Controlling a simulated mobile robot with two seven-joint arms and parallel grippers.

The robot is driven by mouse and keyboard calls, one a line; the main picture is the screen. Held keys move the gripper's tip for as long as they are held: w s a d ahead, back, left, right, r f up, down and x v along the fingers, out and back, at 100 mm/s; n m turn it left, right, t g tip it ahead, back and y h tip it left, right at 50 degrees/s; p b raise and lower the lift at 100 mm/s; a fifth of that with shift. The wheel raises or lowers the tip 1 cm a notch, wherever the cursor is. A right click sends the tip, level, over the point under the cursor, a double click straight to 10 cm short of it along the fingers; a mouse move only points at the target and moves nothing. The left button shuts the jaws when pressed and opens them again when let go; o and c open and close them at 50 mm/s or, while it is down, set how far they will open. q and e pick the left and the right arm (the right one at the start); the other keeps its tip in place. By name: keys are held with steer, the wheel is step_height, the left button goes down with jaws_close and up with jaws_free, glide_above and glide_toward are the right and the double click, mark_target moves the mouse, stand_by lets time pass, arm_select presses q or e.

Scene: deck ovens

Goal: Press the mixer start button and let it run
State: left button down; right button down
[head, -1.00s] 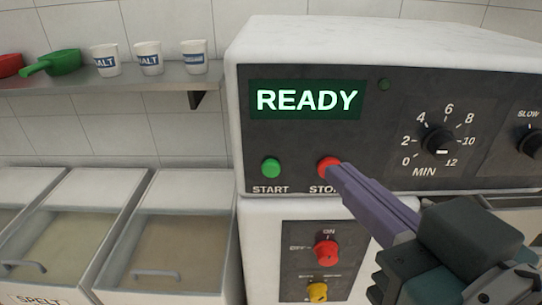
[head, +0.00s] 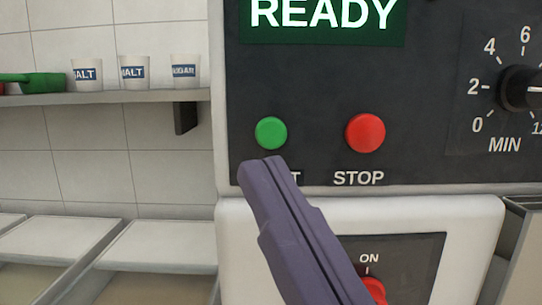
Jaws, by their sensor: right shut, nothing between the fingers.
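The green START button (head: 271,133) is on the dark mixer panel (head: 300,85), left of the red STOP button (head: 365,132). The display (head: 325,18) above reads READY in bright letters; its top is cut off. My right gripper (head: 262,165) is shut and empty, its purple fingers pointing up and left. The fingertips are just below the green button in the picture and cover most of the START label. A gap shows between the tips and the button; I cannot tell how far the tips are from the panel. My left gripper is out of view.
A timer dial (head: 520,88) marked MIN is at the right. Below the panel, a red switch (head: 375,290) is partly hidden behind my fingers. At left, a shelf (head: 110,97) holds white cups and a green scoop (head: 42,82), above lidded bins (head: 150,243).

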mark_target(271, 133)
steer(key=w+b, duration=0.3)
steer(key=w, duration=0.5)
steer(key=shift+w, duration=0.4)
steer(key=shift+w, duration=0.1)
stand_by(1.9)
steer(key=shift+w, duration=0.3)
steer(key=shift+w+b, duration=0.1)
steer(key=shift+b, duration=0.2)
